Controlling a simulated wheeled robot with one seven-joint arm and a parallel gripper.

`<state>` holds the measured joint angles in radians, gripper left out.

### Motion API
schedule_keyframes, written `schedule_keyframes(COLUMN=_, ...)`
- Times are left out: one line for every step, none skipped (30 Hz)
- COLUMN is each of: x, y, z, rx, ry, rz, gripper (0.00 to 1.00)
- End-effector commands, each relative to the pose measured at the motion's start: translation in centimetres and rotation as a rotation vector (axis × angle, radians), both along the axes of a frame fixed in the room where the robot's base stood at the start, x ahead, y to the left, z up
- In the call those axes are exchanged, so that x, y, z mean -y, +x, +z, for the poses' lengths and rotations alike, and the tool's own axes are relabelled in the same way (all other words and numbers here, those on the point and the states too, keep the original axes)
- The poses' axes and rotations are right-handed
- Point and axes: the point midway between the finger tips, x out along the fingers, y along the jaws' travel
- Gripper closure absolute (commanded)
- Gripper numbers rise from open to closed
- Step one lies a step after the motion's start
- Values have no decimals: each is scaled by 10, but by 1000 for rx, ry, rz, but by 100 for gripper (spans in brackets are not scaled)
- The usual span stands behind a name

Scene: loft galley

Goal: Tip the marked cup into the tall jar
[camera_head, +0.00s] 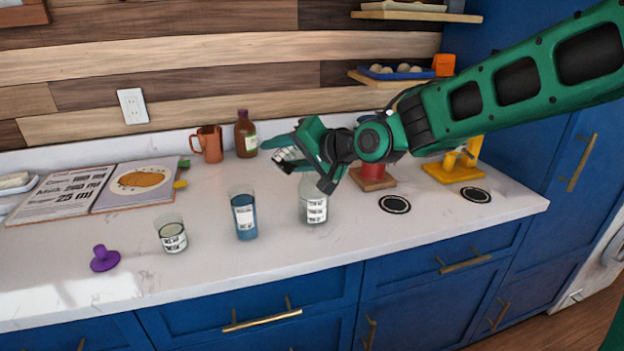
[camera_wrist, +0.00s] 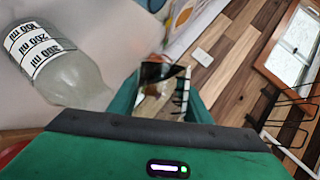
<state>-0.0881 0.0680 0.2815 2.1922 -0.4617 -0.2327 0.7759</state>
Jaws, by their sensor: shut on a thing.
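My gripper (camera_head: 292,156) is shut on a clear cup (camera_wrist: 153,80) with a black-and-white marked band, held above the counter. In the head view the fingers hide most of the cup; it looks tipped over, but its exact angle and contents are unclear. A clear jar with a white label (camera_head: 316,211) stands upright just below my gripper. It also shows at the left of the wrist view (camera_wrist: 75,80), with several ml marks. A taller glass of blue liquid (camera_head: 243,215) stands left of it, and a short labelled glass (camera_head: 172,237) further left. I cannot tell surely which is the tall jar.
A purple knobbed object (camera_head: 103,260) lies near the front left. An open recipe book (camera_head: 105,190), a copper mug (camera_head: 208,144) and a brown bottle (camera_head: 246,135) stand behind. A yellow stand (camera_head: 450,168) and two dark discs (camera_head: 395,204) are at right.

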Motion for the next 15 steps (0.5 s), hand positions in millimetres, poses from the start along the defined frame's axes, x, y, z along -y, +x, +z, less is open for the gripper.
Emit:
schedule_keyframes(x=0, y=0, z=1, rx=-3, ry=6, rz=0, gripper=78)
schedule_keyframes(x=0, y=0, z=1, rx=-6, ry=9, rz=0, gripper=78)
schedule_keyframes(x=0, y=0, z=1, rx=-9, ry=13, rz=-1, gripper=78)
schedule_keyframes(x=0, y=0, z=1, rx=-12, ry=17, rz=-1, gripper=78)
schedule_keyframes(x=0, y=0, z=1, rx=-14, ry=20, rz=0, gripper=78)
schedule_keyframes(x=0, y=0, z=2, rx=-17, ry=24, rz=-1, gripper=78)
schedule_keyframes(x=0, y=0, z=2, rx=-19, ry=27, rz=-1, gripper=78)
schedule_keyframes(x=0, y=0, z=2, rx=-21, ry=31, rz=-1, gripper=78)
schedule_keyframes(x=0, y=0, z=2, rx=-24, ry=34, rz=0, gripper=78)
schedule_keyframes(x=0, y=0, z=2, rx=-27, ry=37, rz=0, gripper=78)
schedule_keyframes(x=0, y=0, z=3, rx=-30, ry=41, rz=0, gripper=78)
schedule_keyframes(x=0, y=0, z=3, rx=-33, ry=46, rz=-1, gripper=78)
schedule_keyframes(x=0, y=0, z=3, rx=-35, ry=49, rz=0, gripper=78)
schedule_keyframes(x=0, y=0, z=3, rx=-38, ry=52, rz=0, gripper=78)
schedule_keyframes(x=0, y=0, z=4, rx=-41, ry=57, rz=0, gripper=78)
